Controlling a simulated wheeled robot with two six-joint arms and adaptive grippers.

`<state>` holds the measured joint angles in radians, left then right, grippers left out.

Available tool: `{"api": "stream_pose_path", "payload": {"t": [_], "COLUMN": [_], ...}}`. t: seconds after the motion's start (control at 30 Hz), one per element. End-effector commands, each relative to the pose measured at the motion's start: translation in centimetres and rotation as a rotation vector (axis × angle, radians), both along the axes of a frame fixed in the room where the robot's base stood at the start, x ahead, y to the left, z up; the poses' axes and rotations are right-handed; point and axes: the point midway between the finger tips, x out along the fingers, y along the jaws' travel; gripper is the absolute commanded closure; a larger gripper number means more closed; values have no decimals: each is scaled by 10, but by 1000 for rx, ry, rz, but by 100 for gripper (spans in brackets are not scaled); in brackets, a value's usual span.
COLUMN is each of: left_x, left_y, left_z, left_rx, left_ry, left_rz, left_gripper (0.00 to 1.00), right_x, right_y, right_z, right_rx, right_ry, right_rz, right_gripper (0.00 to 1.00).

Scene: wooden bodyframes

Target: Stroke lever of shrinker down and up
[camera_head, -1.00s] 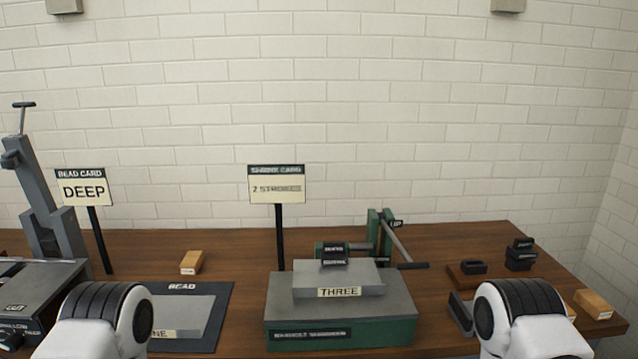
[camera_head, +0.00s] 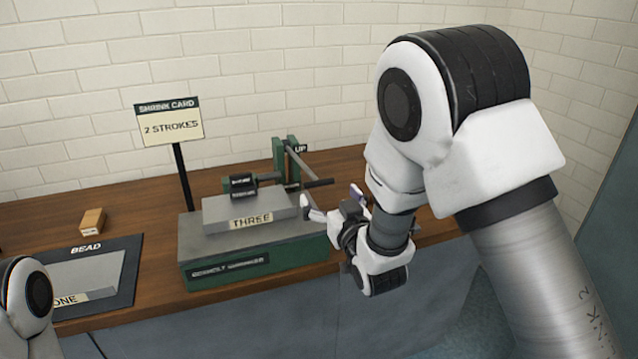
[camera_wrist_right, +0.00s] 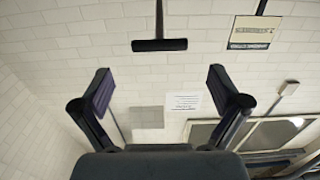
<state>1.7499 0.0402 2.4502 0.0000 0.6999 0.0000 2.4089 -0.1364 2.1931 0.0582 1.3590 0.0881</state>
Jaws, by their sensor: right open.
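The green shrinker (camera_head: 255,250) stands on the bench with a grey plate labelled THREE (camera_head: 245,215) on it. Its lever (camera_head: 304,164) is beside a label reading UP and ends in a black grip (camera_head: 319,183) on the right. My right gripper (camera_head: 333,199) is open and empty, just in front of and below the grip, apart from it. In the right wrist view its spread fingers (camera_wrist_right: 160,92) show, with a dark crossbar on a rod (camera_wrist_right: 159,45) beyond them, apparently the lever grip. My left gripper is out of view; only part of my left arm shows.
The shrink card (camera_head: 169,122), reading 2 STROKES, stands on a post behind the shrinker.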

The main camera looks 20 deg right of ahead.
Motion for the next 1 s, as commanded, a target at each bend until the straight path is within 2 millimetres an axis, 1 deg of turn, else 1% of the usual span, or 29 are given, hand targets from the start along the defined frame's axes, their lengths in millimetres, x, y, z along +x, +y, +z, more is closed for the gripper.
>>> {"api": "stream_pose_path", "payload": {"t": [0.03,0.2,0.3,0.4,0.6,0.63,0.67,0.7,0.77,0.8,0.87,0.9,1.0], "left_x": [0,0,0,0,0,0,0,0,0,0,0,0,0], "left_y": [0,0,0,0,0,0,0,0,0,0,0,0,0], "left_z": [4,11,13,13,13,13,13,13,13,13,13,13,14], "left_rx": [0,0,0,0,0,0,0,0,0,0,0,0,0], "left_ry": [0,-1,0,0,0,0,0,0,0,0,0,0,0], "left_rz": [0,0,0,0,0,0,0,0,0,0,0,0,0], "left_gripper": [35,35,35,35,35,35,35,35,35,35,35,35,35], "right_x": [9,42,57,64,65,65,65,65,65,65,65,65,65], "right_y": [0,1,2,2,2,2,2,2,2,2,2,2,2], "right_z": [2,2,1,0,-1,-1,-1,-1,-1,-1,-1,-1,0], "right_rx": [1,2,1,1,0,0,1,1,1,1,1,1,1], "right_ry": [0,1,2,4,5,5,5,5,5,4,4,4,6], "right_rz": [0,-1,-1,-1,-1,-1,-1,-1,-1,-1,-1,-1,-1], "right_gripper": [2,2,2,2,2,6,16,30,52,66,87,91,91]}}
